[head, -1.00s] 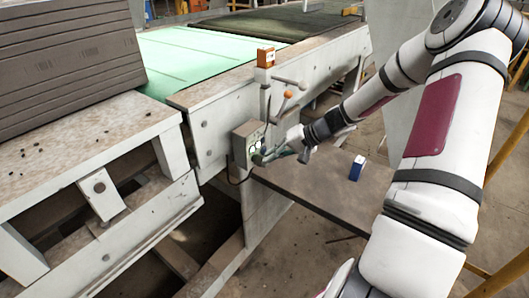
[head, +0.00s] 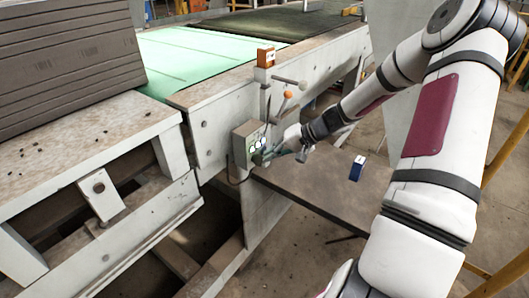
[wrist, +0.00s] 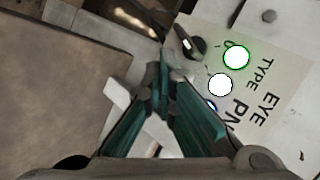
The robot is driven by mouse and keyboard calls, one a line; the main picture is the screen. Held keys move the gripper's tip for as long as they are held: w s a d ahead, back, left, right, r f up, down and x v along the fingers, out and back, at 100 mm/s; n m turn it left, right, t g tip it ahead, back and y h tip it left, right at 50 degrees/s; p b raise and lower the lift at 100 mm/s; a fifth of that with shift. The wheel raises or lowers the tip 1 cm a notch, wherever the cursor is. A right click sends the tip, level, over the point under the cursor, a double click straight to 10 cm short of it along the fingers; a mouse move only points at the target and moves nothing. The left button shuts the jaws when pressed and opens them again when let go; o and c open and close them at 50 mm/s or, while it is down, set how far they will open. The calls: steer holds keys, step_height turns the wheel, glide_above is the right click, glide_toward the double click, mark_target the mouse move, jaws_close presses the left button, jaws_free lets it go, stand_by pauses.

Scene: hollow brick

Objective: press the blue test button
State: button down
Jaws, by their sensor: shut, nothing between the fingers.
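The grey control box (head: 243,147) is on the side of the machine frame in the head view. Its label plate (wrist: 262,88) fills the right of the wrist view. A white button with a green rim (wrist: 236,57) and a plain white button (wrist: 220,84) show there. Below them, a button with a blue rim (wrist: 211,105) is mostly hidden behind my right finger. My gripper (wrist: 163,60) is shut and empty, its teal fingers together to the left of the buttons. In the head view my gripper (head: 266,156) is at the box's lower right; contact cannot be told.
A black selector knob (wrist: 190,42) is right of my fingertips. Levers (head: 288,95) stick out above the box, below an orange box (head: 265,57). A blue and white carton (head: 357,168) lies on the brown surface (head: 325,195) below. Open floor is beyond.

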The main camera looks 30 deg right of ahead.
steer(key=shift+s, duration=0.15)
steer(key=shift+s+d, duration=0.25)
steer(key=shift+s, duration=0.35)
steer(key=shift+s+p, duration=0.1)
steer(key=shift+p, duration=0.2)
steer(key=s, duration=0.1)
steer(key=s+d+p, duration=0.1)
steer(key=s, duration=0.2)
steer(key=shift+s+d+p, duration=0.3)
steer(key=shift+d+p, duration=0.05)
stand_by(0.6)
